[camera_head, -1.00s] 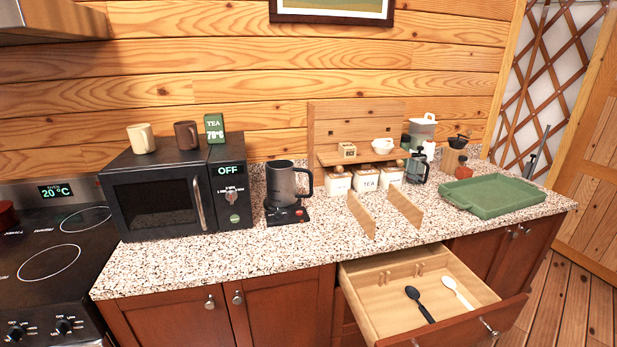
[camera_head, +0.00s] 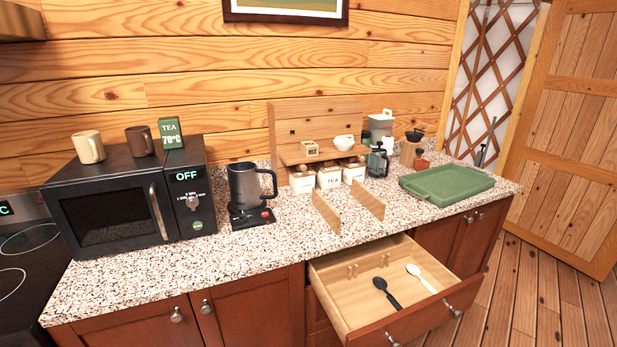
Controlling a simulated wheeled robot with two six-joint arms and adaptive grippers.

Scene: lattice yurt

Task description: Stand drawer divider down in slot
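Two thin wooden drawer dividers stand on the granite counter behind the open drawer. The left divider (camera_head: 326,212) and the right divider (camera_head: 369,199) are upright on edge, a little apart and roughly parallel. The drawer (camera_head: 359,300) below them is pulled open. Small wooden slot pieces (camera_head: 352,271) show inside near its back. A black spoon (camera_head: 387,291) and a white spoon (camera_head: 420,277) lie on the drawer floor. Neither of my grippers is in view.
A black kettle (camera_head: 246,188) on its base and a microwave (camera_head: 128,200) stand to the left. Labelled canisters (camera_head: 329,177) and a wooden shelf (camera_head: 318,154) are behind the dividers. A green tray (camera_head: 446,186) lies to the right. The counter's front left is clear.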

